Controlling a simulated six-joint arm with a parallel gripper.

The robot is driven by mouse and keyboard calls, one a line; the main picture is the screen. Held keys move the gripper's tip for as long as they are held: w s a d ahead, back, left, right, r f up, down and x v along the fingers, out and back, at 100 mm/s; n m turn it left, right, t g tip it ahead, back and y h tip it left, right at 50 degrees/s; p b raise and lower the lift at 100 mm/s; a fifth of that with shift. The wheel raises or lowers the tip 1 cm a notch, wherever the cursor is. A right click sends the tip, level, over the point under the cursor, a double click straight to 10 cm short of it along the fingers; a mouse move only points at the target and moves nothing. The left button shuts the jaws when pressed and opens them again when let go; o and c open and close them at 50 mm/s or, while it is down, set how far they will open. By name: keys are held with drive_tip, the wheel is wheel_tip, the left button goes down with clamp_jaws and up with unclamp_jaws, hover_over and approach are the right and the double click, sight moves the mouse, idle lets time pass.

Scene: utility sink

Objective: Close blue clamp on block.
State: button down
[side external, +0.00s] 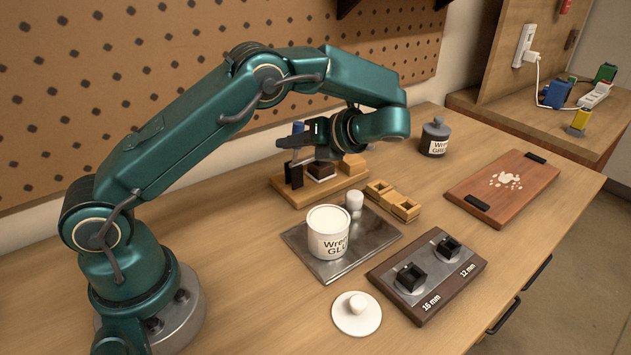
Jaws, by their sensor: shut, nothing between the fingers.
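A small blue part (298,127), likely the blue clamp, shows just behind my gripper; most of it is hidden. Below it, dark upright pieces (294,174) stand on a wooden base (290,192). A dark brown block (321,170) with a pale edge sits on the same base, to their right. My gripper (287,142) is shut and empty, above the left part of the base and pointing left. Whether it touches the blue part, and how the clamp sits on the block, I cannot tell.
A glue jar (328,233) stands on a metal tray (372,246), its lid (357,313) in front. Yellow wooden pieces (392,199) lie right of the base. A socket board (427,275), a cutting board (530,185) and a grey-lidded jar (434,138) stand farther right. A pegboard (130,60) rises behind.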

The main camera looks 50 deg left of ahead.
drive_tip(key=shift+w+r+m+g, duration=0.15)
drive_tip(key=shift+w+m+g, duration=0.15)
drive_tip(key=shift+w, duration=1.05)
drive_tip(key=shift+w+r, duration=0.1)
